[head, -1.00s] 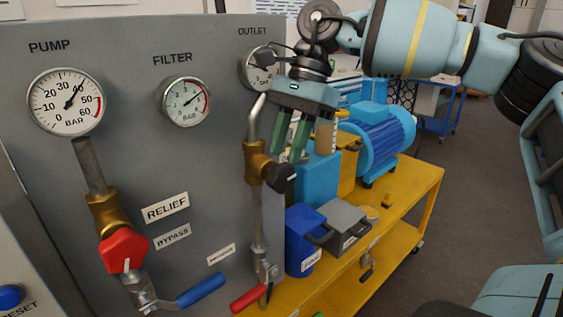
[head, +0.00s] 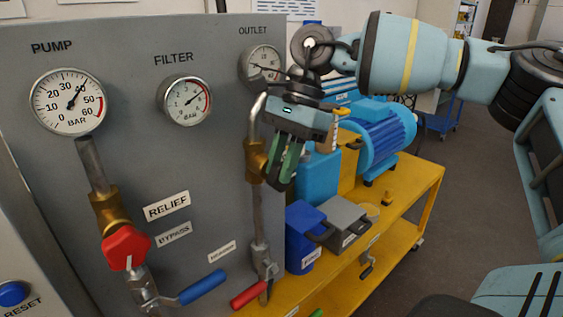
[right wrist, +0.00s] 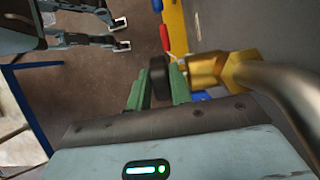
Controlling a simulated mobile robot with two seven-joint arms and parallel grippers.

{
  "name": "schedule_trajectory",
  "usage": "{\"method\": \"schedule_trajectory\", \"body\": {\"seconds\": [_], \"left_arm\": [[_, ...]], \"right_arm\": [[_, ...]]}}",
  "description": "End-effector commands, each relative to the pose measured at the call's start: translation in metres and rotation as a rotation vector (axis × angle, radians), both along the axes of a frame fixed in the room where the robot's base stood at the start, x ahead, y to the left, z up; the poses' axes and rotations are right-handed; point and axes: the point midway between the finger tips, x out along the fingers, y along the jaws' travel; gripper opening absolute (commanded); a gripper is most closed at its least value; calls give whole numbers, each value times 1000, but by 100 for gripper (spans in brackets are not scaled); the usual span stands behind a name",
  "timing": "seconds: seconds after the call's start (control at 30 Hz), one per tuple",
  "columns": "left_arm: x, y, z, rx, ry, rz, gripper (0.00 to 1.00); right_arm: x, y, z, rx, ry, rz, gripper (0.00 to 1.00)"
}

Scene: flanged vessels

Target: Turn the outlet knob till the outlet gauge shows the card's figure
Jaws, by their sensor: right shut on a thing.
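The outlet gauge (head: 260,62) is at the panel's upper right in the head view. Its lower right edge is near my right wrist, and its figures are too small to read. My right gripper (head: 279,180) is below it, beside the brass valve body (head: 255,160), with its green fingers pointing down. In the right wrist view, the black outlet knob (right wrist: 158,78) sits between the fingers, which are shut on it. My left gripper (right wrist: 121,33) shows at the top left of that view, its fingers apart and empty. I see no card with a legible figure.
The pump gauge (head: 69,101) and filter gauge (head: 186,101) are left on the panel. A red knob (head: 126,247), a blue lever (head: 202,287) and a red lever (head: 249,294) stick out below. A yellow cart (head: 392,225) with a blue motor (head: 384,135) stands close on the right.

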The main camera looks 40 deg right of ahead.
Motion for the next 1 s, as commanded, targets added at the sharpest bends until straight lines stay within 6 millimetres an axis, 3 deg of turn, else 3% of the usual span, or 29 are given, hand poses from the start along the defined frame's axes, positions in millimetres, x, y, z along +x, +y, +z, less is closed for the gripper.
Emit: {"method": "schedule_trajectory", "body": {"seconds": [0.27,0.53,1.0], "left_arm": [[-10,0,-16,1,27,-1,0],[-26,-1,-49,1,74,-3,0],[-18,-2,-104,-2,80,-4,0]], "right_arm": [[1,-2,-3,69,7,-1,0],[2,-8,-7,265,23,-4,0],[3,-18,-13,703,55,-3,0]]}}
